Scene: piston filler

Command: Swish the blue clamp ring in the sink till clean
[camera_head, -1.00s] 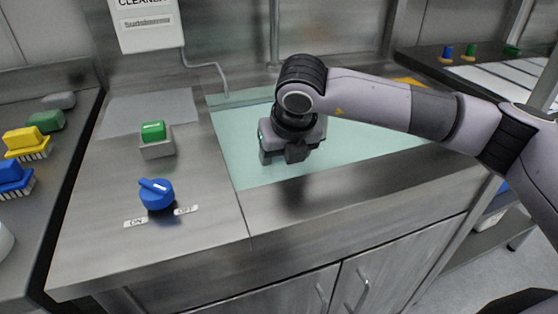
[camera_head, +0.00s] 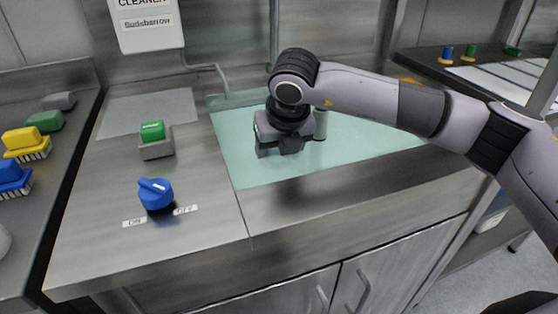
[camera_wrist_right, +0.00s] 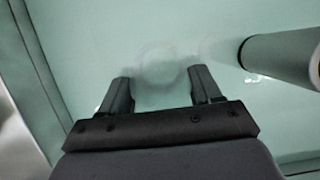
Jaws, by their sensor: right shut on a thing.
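The sink (camera_head: 370,138) is full of pale green, cloudy water. My right gripper (camera_head: 275,150) is low over the left part of the sink, pointing down, with its fingertips at or under the water. In the right wrist view the fingers (camera_wrist_right: 160,82) stand apart, with a faint, pale ring shape (camera_wrist_right: 165,70) between and just beyond their tips, blurred by the water. I take this as the clamp ring, held by the gripper; its blue colour and any dirt on it cannot be made out. My left gripper is not in view.
A grey upright pipe (camera_head: 320,125) stands in the sink close to the right gripper; it also shows in the wrist view (camera_wrist_right: 285,55). Left of the sink are a blue ON/OFF knob (camera_head: 156,194) and a green block (camera_head: 152,131) in a grey holder. Brushes (camera_head: 27,143) lie far left.

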